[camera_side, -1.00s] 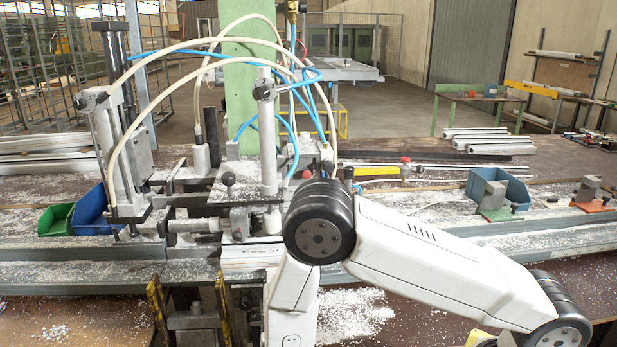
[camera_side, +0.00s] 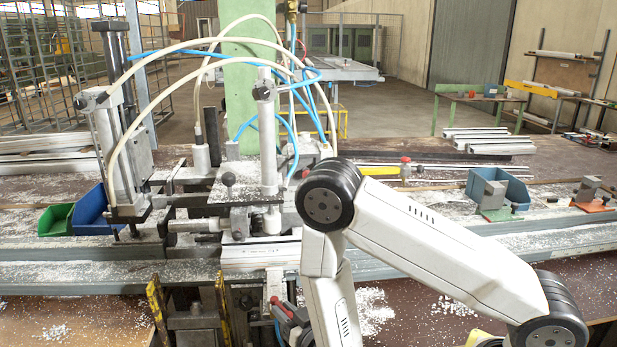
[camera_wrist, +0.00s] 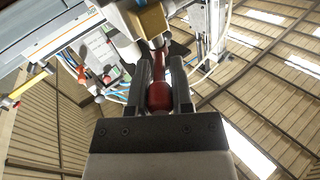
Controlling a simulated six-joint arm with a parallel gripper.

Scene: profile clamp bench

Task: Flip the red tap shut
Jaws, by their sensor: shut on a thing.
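The red tap handle (camera_wrist: 159,97) is in the wrist view, a long red lever with a rounded end. It runs away from me toward a brass-coloured block (camera_wrist: 150,20) near the top of the picture. My gripper (camera_wrist: 160,72) is shut on the handle, with one dark finger on each side. In the side view a red piece (camera_side: 282,307) shows low, below the bench's front edge and just left of my arm. It appears to be the tap handle. My arm and dark parts beside it partly hide that spot, and my fingers cannot be made out there.
The clamp machine (camera_side: 240,195) stands above, with white and blue hoses (camera_side: 298,70) looping over it. Yellow-edged jaws (camera_side: 222,300) are to the left of my arm. A blue bin (camera_side: 92,212) and a green bin (camera_side: 56,220) stand at left. Another red knob (camera_side: 405,160) is on the bench.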

